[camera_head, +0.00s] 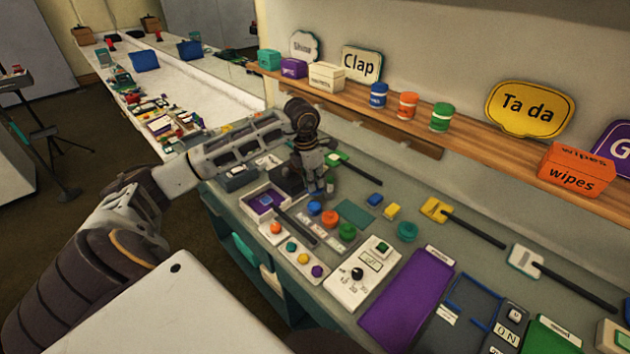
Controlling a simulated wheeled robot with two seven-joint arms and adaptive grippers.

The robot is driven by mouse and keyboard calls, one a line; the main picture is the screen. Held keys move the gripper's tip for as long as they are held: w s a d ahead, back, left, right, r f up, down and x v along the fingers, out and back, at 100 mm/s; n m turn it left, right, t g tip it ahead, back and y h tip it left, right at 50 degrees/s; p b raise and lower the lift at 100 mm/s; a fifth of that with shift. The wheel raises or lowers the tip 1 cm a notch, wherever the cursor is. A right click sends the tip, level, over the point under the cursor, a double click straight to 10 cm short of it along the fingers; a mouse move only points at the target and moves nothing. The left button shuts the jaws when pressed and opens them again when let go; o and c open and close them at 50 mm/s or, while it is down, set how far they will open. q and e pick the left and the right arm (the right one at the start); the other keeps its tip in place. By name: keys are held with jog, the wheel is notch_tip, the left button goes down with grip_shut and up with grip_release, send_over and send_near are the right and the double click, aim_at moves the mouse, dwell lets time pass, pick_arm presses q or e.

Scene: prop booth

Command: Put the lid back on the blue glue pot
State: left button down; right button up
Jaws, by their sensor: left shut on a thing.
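My left gripper (317,188) hangs over the worktop, pointing down. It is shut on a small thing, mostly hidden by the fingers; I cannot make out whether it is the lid. Just below the fingertips is a small round blue item (314,207), in a row with an orange one (330,219) and a green one (347,231). It may be the blue glue pot, but I see no readable label. Another blue pot (378,95) with a white label stands upright on the shelf, beside an orange and a green one. My right gripper is not in view.
A wooden shelf (460,134) runs behind the worktop, with signs and a wipes box (575,170). A dial panel (362,274), purple mat (408,300), teal round item (407,231) and dark-handled tools lie to the right. A tray (264,201) is left of the gripper.

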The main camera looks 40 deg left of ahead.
pick_arm(q)
jog(key=shift+f, duration=0.15)
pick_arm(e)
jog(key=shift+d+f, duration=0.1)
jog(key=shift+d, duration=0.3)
